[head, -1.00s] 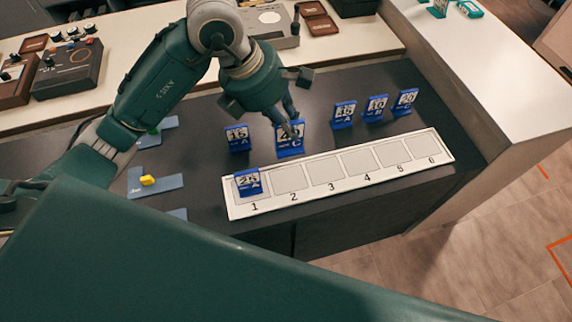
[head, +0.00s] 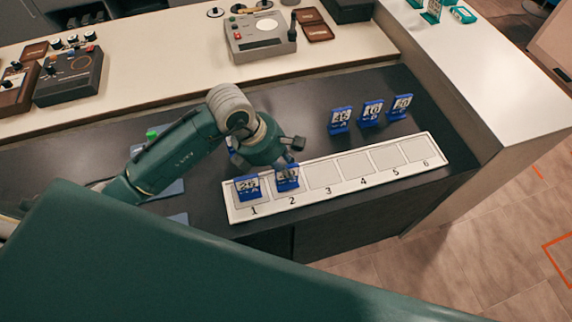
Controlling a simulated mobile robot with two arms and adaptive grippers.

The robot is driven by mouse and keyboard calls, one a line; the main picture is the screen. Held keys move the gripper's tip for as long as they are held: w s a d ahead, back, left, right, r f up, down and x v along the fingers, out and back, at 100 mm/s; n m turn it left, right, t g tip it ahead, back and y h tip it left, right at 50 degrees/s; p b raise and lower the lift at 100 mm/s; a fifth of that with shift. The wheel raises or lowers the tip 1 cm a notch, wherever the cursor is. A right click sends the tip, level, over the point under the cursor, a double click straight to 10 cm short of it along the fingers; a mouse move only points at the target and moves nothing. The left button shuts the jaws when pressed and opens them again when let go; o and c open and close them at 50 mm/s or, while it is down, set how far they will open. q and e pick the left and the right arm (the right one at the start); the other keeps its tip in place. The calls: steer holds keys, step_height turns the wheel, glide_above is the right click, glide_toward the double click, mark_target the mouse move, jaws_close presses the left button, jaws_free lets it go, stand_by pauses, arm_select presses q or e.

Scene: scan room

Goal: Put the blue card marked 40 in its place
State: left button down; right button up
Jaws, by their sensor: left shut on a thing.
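A white numbered strip (head: 325,172) with slots 1 to 6 lies on the dark counter. A blue card (head: 287,181) stands at slot 2, upright; its number is partly covered by my fingers and seems to begin with 4. My left gripper (head: 288,168) is shut on this card from above. I cannot tell whether the card touches the strip. Another blue card (head: 247,187), seemingly marked 25, stands in slot 1. Several blue cards stand behind the strip at right: one (head: 340,119), a middle one (head: 371,112) and one at the end (head: 401,106). My right gripper is not in view.
Slots 3 to 6 are empty. A grey control box (head: 262,35) and a dark box with knobs (head: 68,76) stand on the pale counter behind. A white counter (head: 480,90) borders the right.

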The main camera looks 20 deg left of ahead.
arm_select(q)
steer(key=shift+f, duration=0.1)
steer(key=c, duration=1.7)
jaws_free()
steer(key=shift+a+r, duration=0.15)
steer(key=shift+r, duration=0.3)
steer(key=b+v, duration=0.1)
steer(key=v, duration=1)
steer(key=shift+s+r+b, duration=0.15)
steer(key=shift+b, duration=0.2)
